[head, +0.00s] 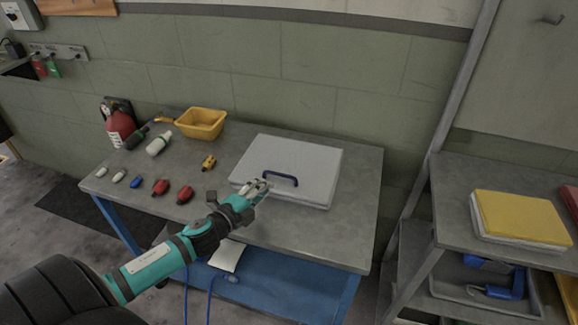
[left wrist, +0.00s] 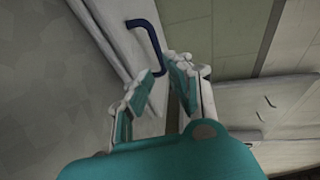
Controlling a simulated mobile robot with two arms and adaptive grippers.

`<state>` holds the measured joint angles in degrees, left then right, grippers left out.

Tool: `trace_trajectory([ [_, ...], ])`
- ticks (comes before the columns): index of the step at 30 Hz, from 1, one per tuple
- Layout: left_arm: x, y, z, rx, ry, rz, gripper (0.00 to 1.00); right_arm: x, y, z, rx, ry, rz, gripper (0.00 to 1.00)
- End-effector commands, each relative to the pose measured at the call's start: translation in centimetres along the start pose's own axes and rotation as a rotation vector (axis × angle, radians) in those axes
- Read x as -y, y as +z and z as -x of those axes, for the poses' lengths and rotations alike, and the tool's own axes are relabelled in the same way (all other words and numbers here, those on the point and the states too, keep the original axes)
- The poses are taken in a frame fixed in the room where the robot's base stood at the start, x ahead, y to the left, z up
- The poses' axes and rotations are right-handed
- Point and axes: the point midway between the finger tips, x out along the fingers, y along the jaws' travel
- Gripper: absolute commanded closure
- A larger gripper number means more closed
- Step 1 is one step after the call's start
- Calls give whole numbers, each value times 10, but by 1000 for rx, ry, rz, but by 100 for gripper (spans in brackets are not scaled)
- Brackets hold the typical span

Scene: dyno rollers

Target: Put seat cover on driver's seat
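A flat light grey-white slab with a blue handle, which may be the seat cover, lies on the workbench; its top (head: 300,158) shows in the head view. The handle (head: 281,178) is on its near side, and also shows in the left wrist view (left wrist: 146,38). My left gripper (head: 262,185) is at the left end of the handle. In the left wrist view its fingers (left wrist: 160,68) are apart, with the handle's near end at the gap between the tips. I cannot tell whether they touch it. The driver's seat is not seen. My right gripper is not in view.
On the workbench (head: 335,240) are a yellow bin (head: 201,123), a white bottle (head: 159,143), red connectors (head: 185,194) and other small parts, left of the slab. A shelf unit at right holds a yellow-topped stack (head: 520,216). The bench's front right is clear.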

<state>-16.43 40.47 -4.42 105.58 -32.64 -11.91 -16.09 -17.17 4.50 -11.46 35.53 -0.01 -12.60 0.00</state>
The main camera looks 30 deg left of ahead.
Motion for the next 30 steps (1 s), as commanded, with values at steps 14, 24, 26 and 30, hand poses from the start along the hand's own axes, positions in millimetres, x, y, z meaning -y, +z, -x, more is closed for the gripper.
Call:
trace_trajectory([
  [14, 1, 3, -52, 2, -1, 3, 83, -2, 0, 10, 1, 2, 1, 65],
  [24, -2, 3, -78, 0, 1, 2, 83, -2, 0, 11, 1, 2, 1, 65],
  [26, -2, 3, -77, 0, 1, 2, 83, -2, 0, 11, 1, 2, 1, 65],
  [30, -2, 4, -77, 0, 1, 2, 92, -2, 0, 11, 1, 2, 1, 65],
])
